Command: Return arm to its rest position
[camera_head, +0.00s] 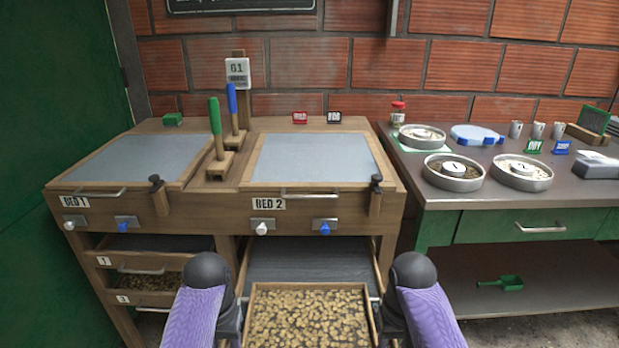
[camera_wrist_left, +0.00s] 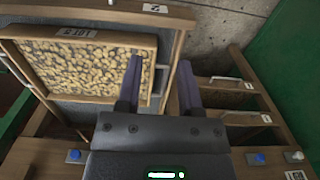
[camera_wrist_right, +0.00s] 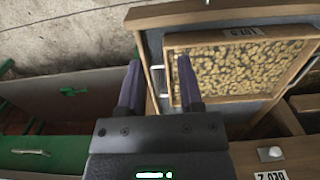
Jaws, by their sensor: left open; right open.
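A wooden tray (camera_head: 310,286) of pale beans (camera_head: 310,318) sits in the open lower drawer under Bed 2 (camera_head: 312,158). My left gripper (camera_wrist_left: 160,70) is open at the tray's left side. In the left wrist view, one finger overlaps the tray and the other is outside its side wall. I cannot tell whether either gripper touches the tray. In the head view the fingertips are mostly hidden by my arms.
Bed 1 (camera_head: 140,156) is left, with drawers (camera_head: 150,262) below. Green and blue handled tools (camera_head: 215,120) stand between the beds. A right bench (camera_head: 445,200) holds round pans, cups and small signs. A green scoop (camera_head: 503,284) lies on its lower shelf.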

